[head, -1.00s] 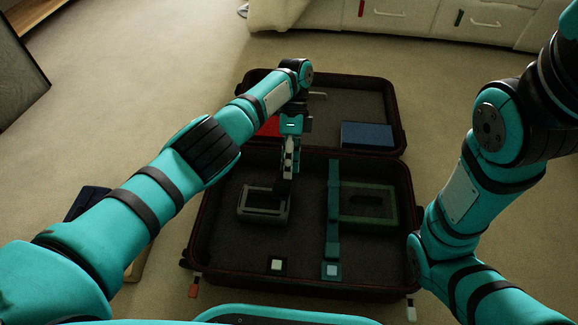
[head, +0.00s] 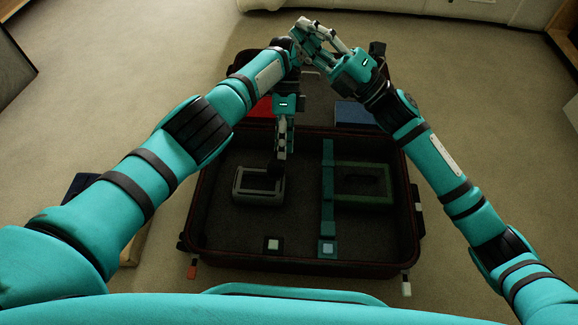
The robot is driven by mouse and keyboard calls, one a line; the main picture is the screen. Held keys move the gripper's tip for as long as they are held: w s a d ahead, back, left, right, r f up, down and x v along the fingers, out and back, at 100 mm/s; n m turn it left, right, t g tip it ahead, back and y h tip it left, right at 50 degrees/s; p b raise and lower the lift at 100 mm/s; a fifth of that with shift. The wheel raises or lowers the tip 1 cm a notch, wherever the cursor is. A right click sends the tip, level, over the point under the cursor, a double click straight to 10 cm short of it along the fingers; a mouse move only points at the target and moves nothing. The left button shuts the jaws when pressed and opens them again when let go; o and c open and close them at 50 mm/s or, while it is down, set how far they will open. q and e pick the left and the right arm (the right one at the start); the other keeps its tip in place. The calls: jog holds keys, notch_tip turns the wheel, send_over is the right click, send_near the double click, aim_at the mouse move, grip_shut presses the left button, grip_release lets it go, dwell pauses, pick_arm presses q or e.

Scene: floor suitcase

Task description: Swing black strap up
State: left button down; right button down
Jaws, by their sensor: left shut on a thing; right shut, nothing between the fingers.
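The open suitcase (head: 203,225) lies on the floor. My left gripper (head: 279,158) points down over its near half, shut on a small dark piece (head: 275,169) just behind the grey frame-shaped object (head: 258,198). The piece could be part of the black strap, but the dark lining makes this unclear. A black square with a pale centre (head: 273,245) lies near the front wall; no strap between it and the gripper can be made out. A teal strap (head: 327,195) lies to the right. My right gripper (head: 306,33) is shut and empty above the suitcase's far edge, close to my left wrist.
A green frame-shaped object (head: 375,199) lies right of the teal strap. Red (head: 262,107) and blue (head: 354,114) items lie in the far half. A dark item (head: 82,185) lies on the floor at left.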

jog(key=w+d+f+n+g+h, duration=0.1)
jog(key=d+f+n+h, duration=0.15)
jog(key=f, duration=0.75)
jog(key=w+d+f+n+g+h, duration=0.1)
jog(key=w+d+f+h, duration=0.15)
jog(key=f, duration=0.85)
jog(key=s+f+n+g, duration=0.3)
jog(key=n, duration=0.1)
jog(key=s+d+f+n+g+h, duration=0.1)
jog(key=s+f+n+g, duration=0.2)
jog(key=s+f+n, duration=0.1)
jog(key=s+f+n+g+h, duration=0.1)
jog(key=s+f+n+g, duration=0.2)
jog(key=f+n, duration=0.1)
jog(key=shift+s+d+n+g, duration=0.25)
jog(key=shift+s+d+g, duration=0.05)
jog(key=shift+s+d, duration=0.1)
jog(key=a, duration=0.9)
jog(key=shift+a+h, duration=0.15)
jog(key=shift+h, duration=0.15)
jog(key=shift+w+r, duration=0.1)
jog(key=shift+r, duration=0.1)
